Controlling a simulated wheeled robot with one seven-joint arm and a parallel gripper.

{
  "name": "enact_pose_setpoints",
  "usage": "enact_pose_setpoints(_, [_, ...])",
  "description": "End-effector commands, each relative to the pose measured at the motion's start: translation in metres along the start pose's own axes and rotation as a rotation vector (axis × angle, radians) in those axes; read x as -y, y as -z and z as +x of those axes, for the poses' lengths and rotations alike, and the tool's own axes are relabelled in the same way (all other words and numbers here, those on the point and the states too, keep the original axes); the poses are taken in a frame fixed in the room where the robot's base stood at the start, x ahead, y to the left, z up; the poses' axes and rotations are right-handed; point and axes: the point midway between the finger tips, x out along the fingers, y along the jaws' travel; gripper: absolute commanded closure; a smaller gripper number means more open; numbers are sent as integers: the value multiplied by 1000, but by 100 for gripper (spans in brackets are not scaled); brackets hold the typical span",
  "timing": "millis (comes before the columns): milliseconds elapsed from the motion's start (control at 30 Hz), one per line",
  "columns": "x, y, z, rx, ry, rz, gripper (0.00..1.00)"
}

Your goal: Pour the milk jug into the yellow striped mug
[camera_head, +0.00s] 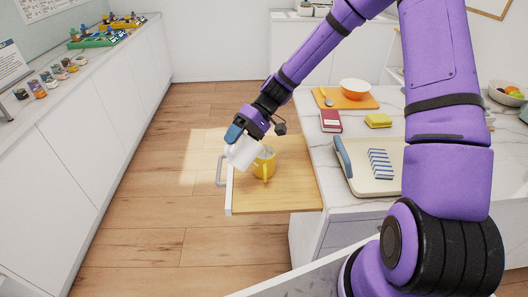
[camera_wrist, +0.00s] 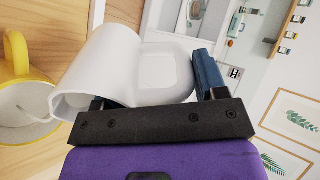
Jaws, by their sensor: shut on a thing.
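My gripper (camera_head: 240,134) is shut on the white milk jug (camera_head: 244,153), above the pulled-out wooden board. In the wrist view the jug (camera_wrist: 112,62) lies tipped between the dark fingers of my gripper (camera_wrist: 155,92), its open mouth facing left and down toward the mug. The yellow striped mug (camera_head: 265,164) stands on the board just right of the jug, partly hidden by it. In the wrist view the mug (camera_wrist: 16,50) shows a yellow rim and handle and a pale inside. I cannot tell whether milk is flowing or how full either vessel is.
The wooden board (camera_head: 290,188) has a white front with a grey handle (camera_head: 220,171). On the counter to the right are a tray (camera_head: 350,180) with a striped cloth (camera_head: 380,163), a red book (camera_head: 330,121), a yellow sponge (camera_head: 378,121) and an orange bowl (camera_head: 355,88). Floor at left is clear.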

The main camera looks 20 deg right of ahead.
Motion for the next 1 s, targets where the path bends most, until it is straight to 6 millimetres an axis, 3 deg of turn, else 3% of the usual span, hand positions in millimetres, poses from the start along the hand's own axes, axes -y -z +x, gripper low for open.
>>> enact_pose_setpoints(733, [1,0,-2,1,21,0,78])
enact_pose_setpoints(1000, [-1,0,16,5,-177,-5,78])
